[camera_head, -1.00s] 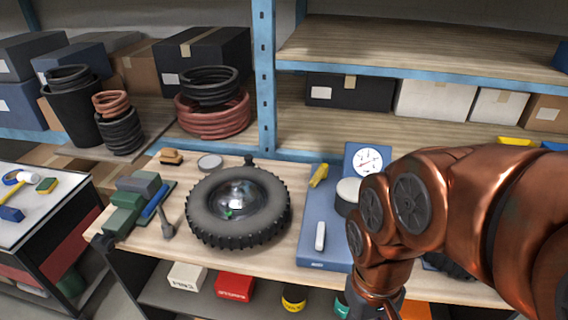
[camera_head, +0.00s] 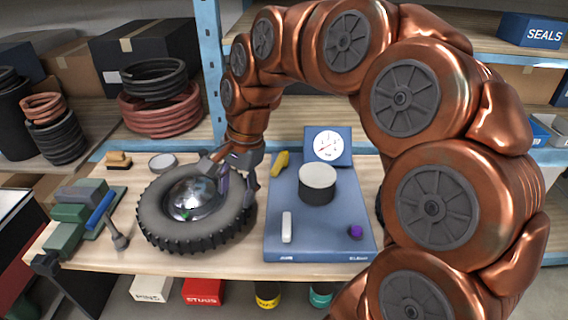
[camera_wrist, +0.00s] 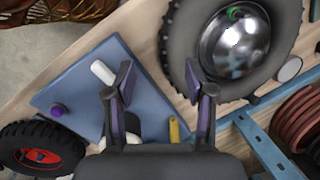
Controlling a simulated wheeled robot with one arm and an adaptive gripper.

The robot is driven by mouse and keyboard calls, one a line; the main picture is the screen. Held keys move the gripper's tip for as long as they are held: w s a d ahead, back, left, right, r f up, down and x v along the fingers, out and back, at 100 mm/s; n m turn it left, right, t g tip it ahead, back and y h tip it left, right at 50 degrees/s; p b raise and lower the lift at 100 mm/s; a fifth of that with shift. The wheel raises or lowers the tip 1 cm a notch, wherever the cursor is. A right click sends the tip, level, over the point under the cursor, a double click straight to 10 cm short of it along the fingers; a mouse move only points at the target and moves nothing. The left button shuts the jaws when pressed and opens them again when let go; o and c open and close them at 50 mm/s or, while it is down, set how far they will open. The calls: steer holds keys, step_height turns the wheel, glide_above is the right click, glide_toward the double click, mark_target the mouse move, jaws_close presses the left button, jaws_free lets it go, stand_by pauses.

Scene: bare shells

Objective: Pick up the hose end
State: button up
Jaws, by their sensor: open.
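My gripper (camera_head: 233,178) is open and empty, above the right edge of the tyre in the head view. In the wrist view its fingers (camera_wrist: 158,85) are apart, over the gap between the tyre and the blue board. No hose end shows clearly. A small dark piece (camera_wrist: 253,99) lies on the bench beside the tyre in the wrist view, right of the fingers; I cannot tell if it is the hose end. In the head view my gripper covers that area. The tyre (camera_head: 158,225) with its shiny dome (camera_head: 190,201) lies flat on the bench.
The blue board (camera_head: 322,242) holds a gauge (camera_head: 328,145), a drum (camera_head: 317,188), a yellow piece (camera_head: 280,162), a white stick (camera_head: 287,227) and a purple knob (camera_head: 355,231). A green vise (camera_head: 78,212) stands left. Coiled hoses (camera_head: 158,112) sit on the shelf behind.

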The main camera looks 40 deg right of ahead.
steer(key=w+d+f+m+t+b, duration=0.1)
steer(key=w+d+m+t+b, duration=0.1)
steer(key=w+d+m, duration=0.7)
steer(key=m+b, duration=0.1)
steer(key=m, duration=0.8)
glide_above(286, 152)
steer(key=s, duration=0.3)
step_height(286, 152, down, 4)
steer(key=shift+w+a+f+t, duration=0.1)
steer(key=shift+w+f+t, duration=0.15)
steer(key=shift+f, duration=0.25)
steer(key=shift+w+f+t, duration=0.2)
steer(key=shift+f+t, duration=0.05)
steer(key=shift+f, duration=0.2)
steer(key=shift+w+d+p+x, duration=0.2)
steer(key=shift+p+x, duration=0.65)
steer(key=shift+x, duration=0.55)
steer(key=shift+w+d+p+x, duration=0.15)
steer(key=shift+p+x, duration=0.65)
steer(key=shift+x, duration=0.55)
steer(key=shift+s, duration=0.1)
steer(key=shift+c, duration=0.4)
jaws_close()
